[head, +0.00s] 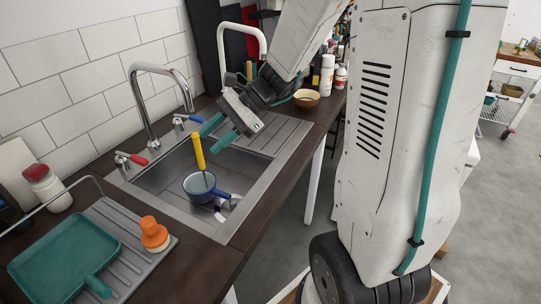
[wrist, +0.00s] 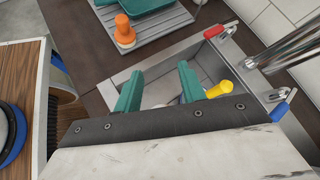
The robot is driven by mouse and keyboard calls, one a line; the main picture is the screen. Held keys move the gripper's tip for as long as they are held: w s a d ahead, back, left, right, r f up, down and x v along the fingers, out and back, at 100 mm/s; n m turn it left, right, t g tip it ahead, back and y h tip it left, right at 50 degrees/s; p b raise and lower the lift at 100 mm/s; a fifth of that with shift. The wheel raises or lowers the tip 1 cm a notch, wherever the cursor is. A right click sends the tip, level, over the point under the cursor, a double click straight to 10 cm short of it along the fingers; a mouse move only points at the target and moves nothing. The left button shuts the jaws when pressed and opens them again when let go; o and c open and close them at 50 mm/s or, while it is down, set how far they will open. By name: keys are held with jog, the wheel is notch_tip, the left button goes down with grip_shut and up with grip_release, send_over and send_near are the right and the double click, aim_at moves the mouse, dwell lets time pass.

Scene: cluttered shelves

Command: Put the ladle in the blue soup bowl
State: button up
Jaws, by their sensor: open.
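The blue soup bowl (head: 199,194), with a short blue side handle, sits in the sink basin. The ladle (head: 199,152) has a yellow handle and stands tilted, its thin shaft running down into the bowl's outline; its lower end is hard to make out. My gripper (head: 213,132) is open and empty above the basin, up and right of the ladle's handle in the head view. In the wrist view, my gripper (wrist: 158,82) has its two teal fingers apart, and the ladle's yellow handle (wrist: 217,90) shows just right of the right finger, outside the jaws. The bowl is mostly hidden there.
A chrome faucet (head: 142,103) and red and blue taps stand behind the steel sink. A teal pan (head: 65,258) and an orange brush (head: 154,235) lie on the drainboard at left. The tiled wall bounds the back.

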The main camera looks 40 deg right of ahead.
jog(key=s+a+r+n+g+h, duration=0.2)
jog(key=s+n+h, duration=0.1)
jog(key=s+n, duration=0.3)
jog(key=s+a+r+n+g+h, duration=0.1)
jog(key=s+a+r+n+h, duration=0.1)
jog(key=s+n, duration=0.35)
jog(key=s+d+r+n+h, duration=0.1)
jog(key=s+d+n+h, duration=0.1)
jog(key=s, duration=0.3)
jog(key=s+d+r+n+t+h, duration=0.1)
jog(key=s+d+n+h, duration=0.1)
jog(key=s, duration=0.3)
jog(key=shift+s+d+n+t+h, duration=0.25)
jog(key=shift+s+n+t+h, duration=0.1)
jog(key=shift+n+h, duration=0.45)
